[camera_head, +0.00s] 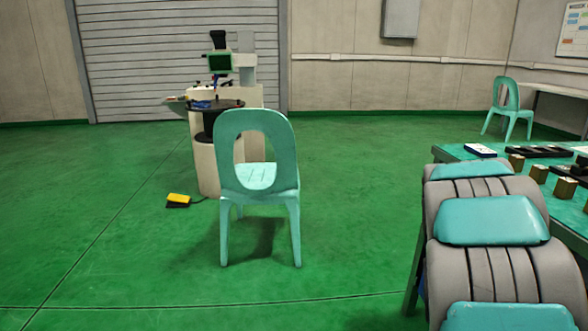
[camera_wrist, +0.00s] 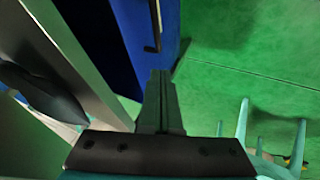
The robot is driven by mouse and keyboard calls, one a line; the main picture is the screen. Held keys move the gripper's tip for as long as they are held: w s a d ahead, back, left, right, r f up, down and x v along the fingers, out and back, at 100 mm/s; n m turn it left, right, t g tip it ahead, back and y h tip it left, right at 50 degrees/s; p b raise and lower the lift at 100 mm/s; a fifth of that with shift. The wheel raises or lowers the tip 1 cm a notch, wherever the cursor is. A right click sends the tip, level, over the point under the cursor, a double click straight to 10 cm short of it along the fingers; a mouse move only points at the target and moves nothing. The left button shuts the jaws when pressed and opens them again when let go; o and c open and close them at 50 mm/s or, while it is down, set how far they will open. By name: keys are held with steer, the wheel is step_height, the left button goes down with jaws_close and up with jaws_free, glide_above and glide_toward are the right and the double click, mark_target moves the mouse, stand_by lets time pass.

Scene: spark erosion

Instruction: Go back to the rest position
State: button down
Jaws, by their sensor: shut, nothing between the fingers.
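My gripper (camera_wrist: 161,76) shows in the wrist view with its two dark fingers together and nothing between them. It is over a strip beside a blue cabinet-like surface (camera_wrist: 167,22) and the green floor (camera_wrist: 240,65). No object touches the fingertips as far as I can see. In the head view my grey and teal arm (camera_head: 490,225) fills the lower right, in front of the green worktable (camera_head: 447,152). The gripper itself is hidden or out of the head view.
A teal chair (camera_head: 258,185) stands mid-floor before a machine (camera_head: 247,94) with a small screen. A yellow pedal (camera_head: 178,200) lies on the floor. Blocks and dark plates lie on the worktable. Another chair (camera_head: 507,105) is far right. The floor at left is clear.

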steer(key=s+a+r+g+y, duration=0.1)
steer(key=s+a+g+y, duration=0.2)
steer(key=s+a, duration=1.6)
steer(key=s+a+g+y, duration=0.1)
steer(key=s+a, duration=0.5)
steer(key=s, duration=0.3)
steer(key=s+a+f+n+g+y, duration=0.1)
steer(key=s+a+g, duration=0.1)
steer(key=s+a, duration=0.5)
steer(key=shift+s+y, duration=0.3)
steer(key=shift+s, duration=0.8)
